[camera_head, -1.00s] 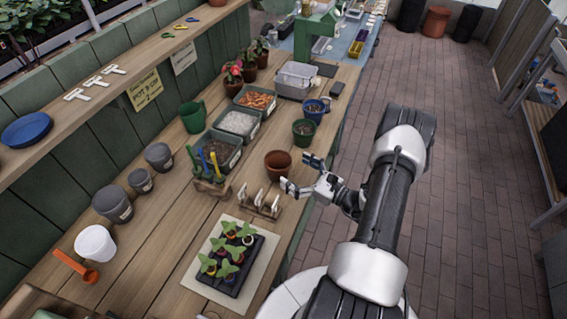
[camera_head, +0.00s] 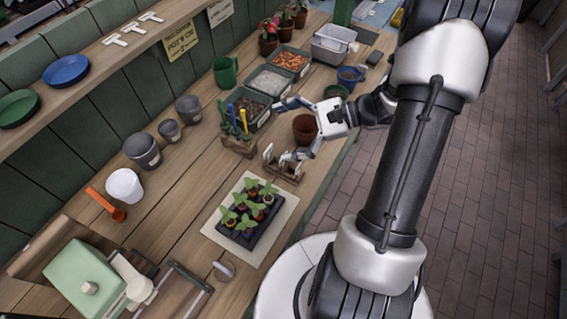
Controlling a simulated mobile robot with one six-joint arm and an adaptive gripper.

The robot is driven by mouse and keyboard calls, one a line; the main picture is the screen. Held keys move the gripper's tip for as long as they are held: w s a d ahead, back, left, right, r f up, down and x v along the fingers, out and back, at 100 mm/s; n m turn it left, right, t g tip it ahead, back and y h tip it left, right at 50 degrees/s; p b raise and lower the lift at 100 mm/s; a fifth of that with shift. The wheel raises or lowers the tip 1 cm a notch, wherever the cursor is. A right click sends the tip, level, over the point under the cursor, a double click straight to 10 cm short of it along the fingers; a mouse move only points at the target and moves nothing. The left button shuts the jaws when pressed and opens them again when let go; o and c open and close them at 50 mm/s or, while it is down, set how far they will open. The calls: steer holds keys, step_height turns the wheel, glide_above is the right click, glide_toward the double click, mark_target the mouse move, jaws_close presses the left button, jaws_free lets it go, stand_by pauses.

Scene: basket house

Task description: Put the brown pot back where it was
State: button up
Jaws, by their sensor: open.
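The brown pot (camera_head: 304,128) stands upright on the wooden bench near its right edge. It looks empty. My gripper (camera_head: 284,131) is open, with its fingers spread to the far and near sides of the pot in the picture. The palm lies just right of the pot and covers a little of its right side. I cannot tell whether a finger touches the pot or how high the gripper is above the bench.
A wooden holder with white tags (camera_head: 284,170) stands close in front of the pot. A green pot (camera_head: 336,91) and a blue pot (camera_head: 350,76) stand behind it. A seedling tray (camera_head: 250,236) lies nearer. Several grey pots line the left. Bare bench lies left of the tag holder.

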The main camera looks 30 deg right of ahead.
steer(key=s+a+r+n+g+h, duration=0.5)
steer(key=s+a+r+n+g, duration=0.1)
steer(key=s+a+r+n, duration=0.3)
steer(key=s+r+n+t+h, duration=0.4)
steer(key=s+n+h, duration=0.3)
steer(key=n, duration=0.2)
steer(key=shift+s+a+r+n+t, duration=0.25)
steer(key=shift+a+r+n+t, duration=0.1)
steer(key=shift+r, duration=0.25)
steer(key=shift+f, duration=0.1)
